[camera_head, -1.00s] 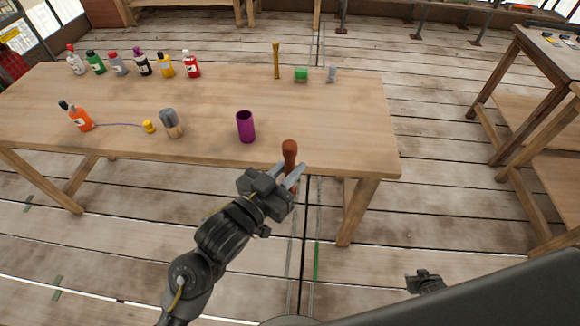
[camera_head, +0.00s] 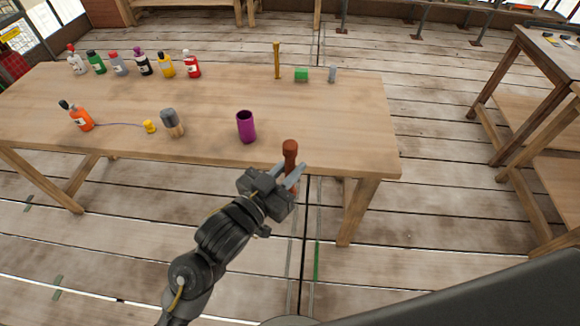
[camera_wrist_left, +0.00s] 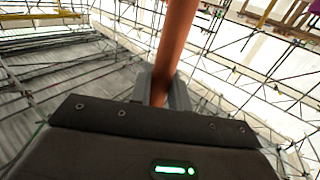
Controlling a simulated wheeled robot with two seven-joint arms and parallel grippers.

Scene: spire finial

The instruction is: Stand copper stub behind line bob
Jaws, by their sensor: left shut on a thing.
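The copper stub (camera_head: 290,152) is a reddish-brown rod with a thicker head. It stands roughly upright in my left gripper (camera_head: 292,179), at the front edge of the table near its right end. In the left wrist view the stub (camera_wrist_left: 178,40) rises between the fingers, which are shut on it. The fingers hide part of its lower portion. A small yellow piece (camera_head: 150,126), which looks like the line bob, lies on the left part of the table. A thin purple-blue line joins it to an orange bottle (camera_head: 80,118). My right gripper is not in view.
The wooden table (camera_head: 340,125) has bare room at its right and centre. A purple cup (camera_head: 246,127) and a grey-and-tan cylinder (camera_head: 172,123) stand near the front. A brass post (camera_head: 277,60), green block (camera_head: 301,75) and grey piece (camera_head: 332,74) stand behind; several bottles stand back left.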

